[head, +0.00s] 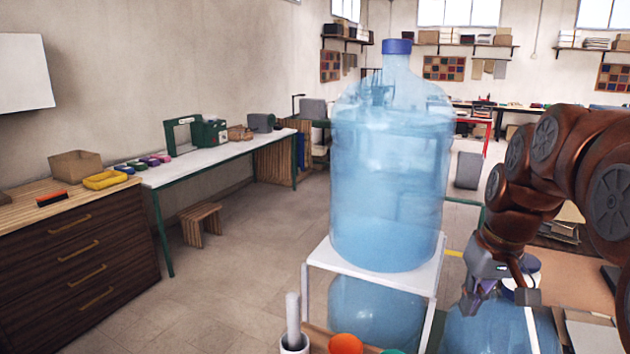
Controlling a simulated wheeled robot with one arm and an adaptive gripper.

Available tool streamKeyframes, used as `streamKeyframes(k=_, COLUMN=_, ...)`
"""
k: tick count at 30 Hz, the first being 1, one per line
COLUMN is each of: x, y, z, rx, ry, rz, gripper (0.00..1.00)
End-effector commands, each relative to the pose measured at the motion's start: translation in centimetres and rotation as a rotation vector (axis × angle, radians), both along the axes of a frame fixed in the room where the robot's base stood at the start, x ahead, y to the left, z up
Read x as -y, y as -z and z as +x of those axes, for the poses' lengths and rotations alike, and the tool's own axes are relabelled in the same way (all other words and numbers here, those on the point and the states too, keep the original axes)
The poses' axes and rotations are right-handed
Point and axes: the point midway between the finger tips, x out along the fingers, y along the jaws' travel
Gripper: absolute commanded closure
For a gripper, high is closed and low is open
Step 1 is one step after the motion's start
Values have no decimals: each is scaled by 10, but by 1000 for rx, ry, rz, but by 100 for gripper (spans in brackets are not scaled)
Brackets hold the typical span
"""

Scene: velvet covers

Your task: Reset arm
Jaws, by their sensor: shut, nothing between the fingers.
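My arm reaches in from the right side of the head view, with copper-coloured links. My gripper (503,292) hangs at the lower right, pointing down, just above and in front of a blue water bottle that stands low. It is shut and holds nothing. Its fingertips partly hide the neck of that low bottle (490,330). I cannot tell whether they touch it.
A large blue water bottle (390,170) stands upright on a white stand (415,275), left of my gripper, with another bottle (375,315) beneath. A dark drawer cabinet (80,260) and a long workbench (220,160) line the left wall. The floor between (240,260) is mostly clear.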

Motion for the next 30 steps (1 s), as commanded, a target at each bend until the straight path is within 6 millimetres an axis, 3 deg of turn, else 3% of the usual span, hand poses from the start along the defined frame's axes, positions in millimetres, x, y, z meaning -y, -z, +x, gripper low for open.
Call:
streamKeyframes(k=9, x=-48, y=45, z=-85, rx=-110, ry=2, rz=-21, gripper=100)
streamKeyframes(k=21, x=-77, y=107, z=-200, rx=-232, ry=12, rz=-74, gripper=100)
streamKeyframes(k=27, x=-79, y=128, z=-236, rx=-267, ry=16, rz=-97, gripper=100)
streamKeyframes(k=30, x=-79, y=132, z=-244, rx=-273, ry=18, rz=-101, gripper=100)
